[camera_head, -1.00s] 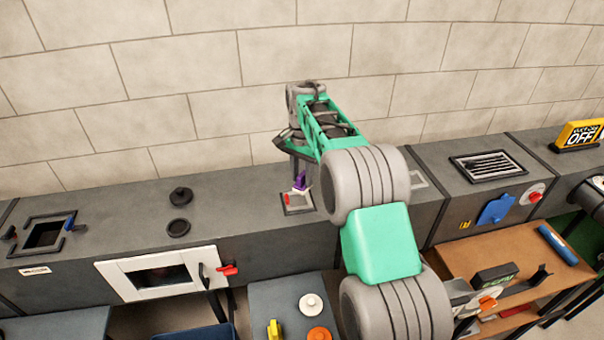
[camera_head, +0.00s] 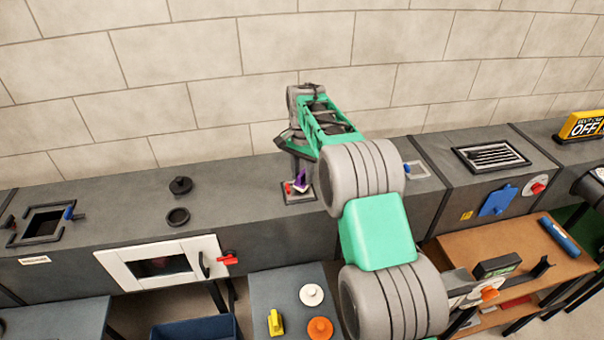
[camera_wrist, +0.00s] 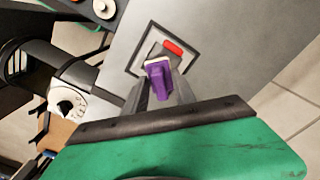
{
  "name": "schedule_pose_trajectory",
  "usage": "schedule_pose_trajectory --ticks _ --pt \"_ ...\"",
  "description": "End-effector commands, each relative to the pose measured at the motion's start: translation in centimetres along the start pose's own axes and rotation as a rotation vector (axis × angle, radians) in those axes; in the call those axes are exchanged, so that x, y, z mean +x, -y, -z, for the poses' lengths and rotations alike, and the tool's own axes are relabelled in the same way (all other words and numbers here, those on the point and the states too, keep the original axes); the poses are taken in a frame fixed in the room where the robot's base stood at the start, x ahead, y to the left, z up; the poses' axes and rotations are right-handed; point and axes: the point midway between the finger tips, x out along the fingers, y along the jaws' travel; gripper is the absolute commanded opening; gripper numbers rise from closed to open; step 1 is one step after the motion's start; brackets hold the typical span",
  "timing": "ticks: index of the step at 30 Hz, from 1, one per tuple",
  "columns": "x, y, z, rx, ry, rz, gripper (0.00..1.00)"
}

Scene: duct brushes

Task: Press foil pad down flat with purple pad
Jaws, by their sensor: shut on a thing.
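The purple pad (camera_wrist: 158,80) is between my gripper's two fingers (camera_wrist: 160,90), which are shut on it. Its pale underside block shows at its far end in the wrist view. In the head view the purple pad (camera_head: 300,181) is just over a small dark square frame (camera_head: 299,200) on the duct top. Inside that frame is a grey patch (camera_wrist: 153,50), likely the foil pad, with a red tab (camera_wrist: 173,47) beside it. The purple pad hides part of it. I cannot tell whether the pads touch or whether the foil lies flat.
A black knob (camera_head: 181,185) and a dark ring (camera_head: 177,217) are on the duct to the left. A white-framed door (camera_head: 162,264) is on its front. A slotted vent (camera_head: 490,158) is to the right. The duct top around the frame is mostly clear.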

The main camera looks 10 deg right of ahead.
Motion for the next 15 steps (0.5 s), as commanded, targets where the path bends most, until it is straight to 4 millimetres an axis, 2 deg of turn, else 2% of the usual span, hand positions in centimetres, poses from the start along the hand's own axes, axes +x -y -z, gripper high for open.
schedule_pose_trajectory --ticks 15 --pt "0.57 -0.01 -0.01 0.000 0.000 0.000 0.00"
